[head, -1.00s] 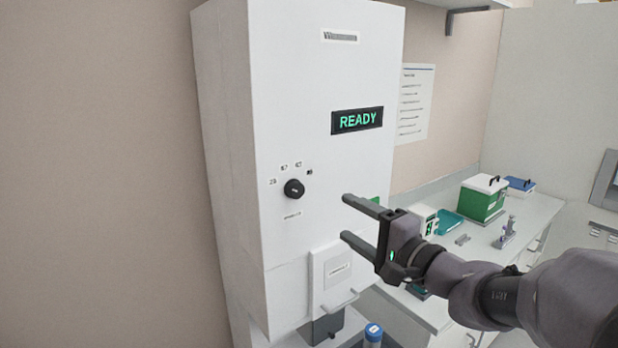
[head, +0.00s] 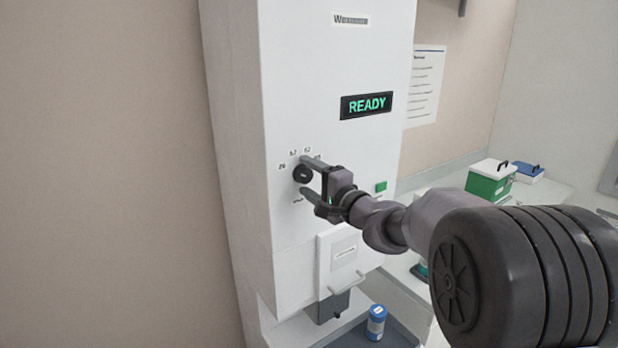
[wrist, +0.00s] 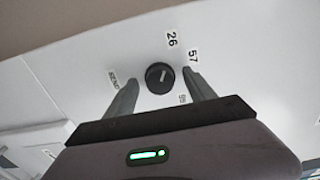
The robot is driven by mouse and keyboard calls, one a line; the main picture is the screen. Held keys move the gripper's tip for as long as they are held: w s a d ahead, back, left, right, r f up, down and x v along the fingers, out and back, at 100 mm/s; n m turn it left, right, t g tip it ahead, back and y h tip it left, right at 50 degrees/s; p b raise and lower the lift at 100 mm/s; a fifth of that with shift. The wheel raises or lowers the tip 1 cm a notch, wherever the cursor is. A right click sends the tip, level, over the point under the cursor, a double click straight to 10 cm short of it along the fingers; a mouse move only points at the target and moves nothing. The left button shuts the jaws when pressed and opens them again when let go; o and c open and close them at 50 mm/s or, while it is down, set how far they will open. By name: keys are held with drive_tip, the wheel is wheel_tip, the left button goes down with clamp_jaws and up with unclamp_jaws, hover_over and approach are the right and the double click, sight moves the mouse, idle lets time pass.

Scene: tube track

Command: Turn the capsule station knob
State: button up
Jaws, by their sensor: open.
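The capsule station (head: 300,80) is a tall white cabinet with a lit READY display (head: 366,105). Its round black knob (head: 302,174) sits on the front face, with small number marks around it. My gripper (head: 308,175) is open, with one finger above and one below the knob in the head view. In the wrist view the gripper (wrist: 155,78) has a finger on each side, with a gap to the knob. Whether a finger touches the panel cannot be told.
A green button (head: 381,186) is on the cabinet right of my gripper. Below are a white hatch with a handle (head: 345,262) and a blue-capped container (head: 376,322). A green box (head: 490,180) stands on the counter behind. The wall left of the cabinet is clear.

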drive_tip(key=c, duration=1.3)
drive_tip(key=shift+c, duration=0.2)
